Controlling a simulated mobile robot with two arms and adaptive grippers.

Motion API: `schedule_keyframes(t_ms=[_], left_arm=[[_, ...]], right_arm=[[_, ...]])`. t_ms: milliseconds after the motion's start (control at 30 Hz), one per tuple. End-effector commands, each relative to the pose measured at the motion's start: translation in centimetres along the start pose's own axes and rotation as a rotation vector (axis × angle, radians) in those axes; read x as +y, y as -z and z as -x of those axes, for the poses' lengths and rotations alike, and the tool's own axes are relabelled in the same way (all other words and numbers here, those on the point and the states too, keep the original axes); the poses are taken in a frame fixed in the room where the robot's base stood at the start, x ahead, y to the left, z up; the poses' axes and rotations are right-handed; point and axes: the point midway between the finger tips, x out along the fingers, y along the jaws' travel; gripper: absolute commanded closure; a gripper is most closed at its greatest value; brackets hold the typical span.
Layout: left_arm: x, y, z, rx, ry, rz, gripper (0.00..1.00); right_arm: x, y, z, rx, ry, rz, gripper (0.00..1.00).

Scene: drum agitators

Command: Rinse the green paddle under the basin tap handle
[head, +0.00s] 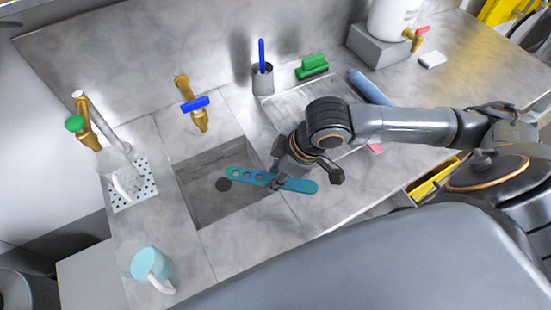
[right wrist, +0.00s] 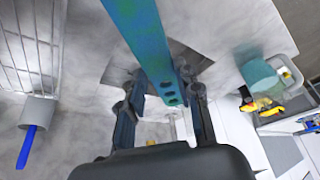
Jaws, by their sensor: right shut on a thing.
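The paddle (head: 298,185) is a flat teal-green bar with a row of holes at its left end. My right gripper (head: 275,181) is shut on it near its middle and holds it over the right part of the sunken basin (head: 200,213). In the right wrist view the paddle (right wrist: 143,40) runs between the fingers (right wrist: 163,108), with holes at its near end. The brass basin tap (head: 183,86) has a blue handle (head: 195,104) and stands behind the basin, up and left of the paddle. My left gripper is not in view.
A green-knobbed brass tap (head: 75,123) stands over a perforated plate (head: 134,190) at left. A light-blue mug (head: 146,262) sits at front left. Behind are a cup with a blue brush (head: 263,78), a green scrubber (head: 312,66) and a ribbed drainboard (head: 290,106).

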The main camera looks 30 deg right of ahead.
Motion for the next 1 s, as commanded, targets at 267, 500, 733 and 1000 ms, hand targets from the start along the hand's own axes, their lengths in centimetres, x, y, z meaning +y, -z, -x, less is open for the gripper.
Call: schedule_keyframes(t_ms=[267,500,733,1000], left_arm=[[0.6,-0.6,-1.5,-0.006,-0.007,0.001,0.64],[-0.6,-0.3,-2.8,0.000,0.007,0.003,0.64],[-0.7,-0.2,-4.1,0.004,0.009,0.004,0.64],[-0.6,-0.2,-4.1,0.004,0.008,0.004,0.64]], right_arm=[[1.7,1.8,-1.6,0.003,-0.001,-0.001,0.98],[3.1,3.4,-2.8,0.002,0.000,-0.001,0.98],[4.5,4.8,-3.9,0.002,-0.001,-0.001,0.98],[6.2,6.7,-4.7,0.001,0.001,-0.003,0.98]])
